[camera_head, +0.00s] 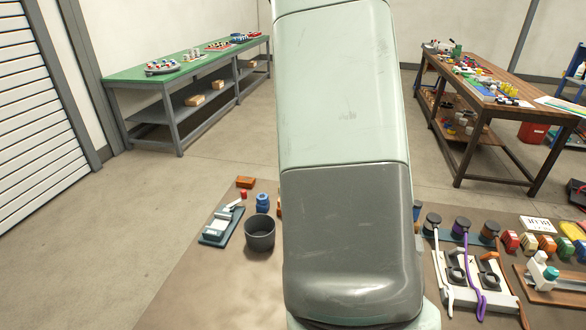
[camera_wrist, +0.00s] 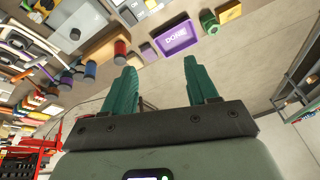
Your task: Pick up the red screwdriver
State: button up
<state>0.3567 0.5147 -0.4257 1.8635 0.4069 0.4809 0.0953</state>
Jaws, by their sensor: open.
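I cannot make out a red screwdriver for certain in either view; my own arm covers the middle of the head view. My gripper (camera_wrist: 160,66) shows in the wrist view with its two green fingers spread apart and nothing between them. The gripper itself is hidden in the head view. Beyond the fingers is a purple tray (camera_wrist: 178,41) marked "DONE".
The brown work table (camera_head: 235,290) carries a dark pot (camera_head: 260,233), a blue item (camera_head: 263,202) and a grey-white device (camera_head: 216,226) left of my arm. Right of it stand a white fixture (camera_head: 463,284) and several coloured blocks. The table's front left is bare.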

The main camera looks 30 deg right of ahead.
jog(key=s+d+f, duration=0.1)
jog(key=d+f, duration=0.3)
jog(key=f, duration=0.1)
jog(key=s+d+f+m+g+h, duration=0.1)
jog(key=d+f, duration=0.3)
jog(key=f, duration=0.1)
jog(key=s+d+f+m, duration=0.1)
jog(key=d+f, duration=0.3)
jog(key=f, duration=0.1)
jog(key=shift+s+d+g, duration=0.15)
jog(key=shift+s+g, duration=0.2)
jog(key=shift+g, duration=0.05)
jog(key=shift+h, duration=0.3)
jog(key=shift+x, duration=2.7)
jog(key=shift+c, duration=0.3)
jog(key=c, duration=1)
jog(key=shift+r, duration=0.1)
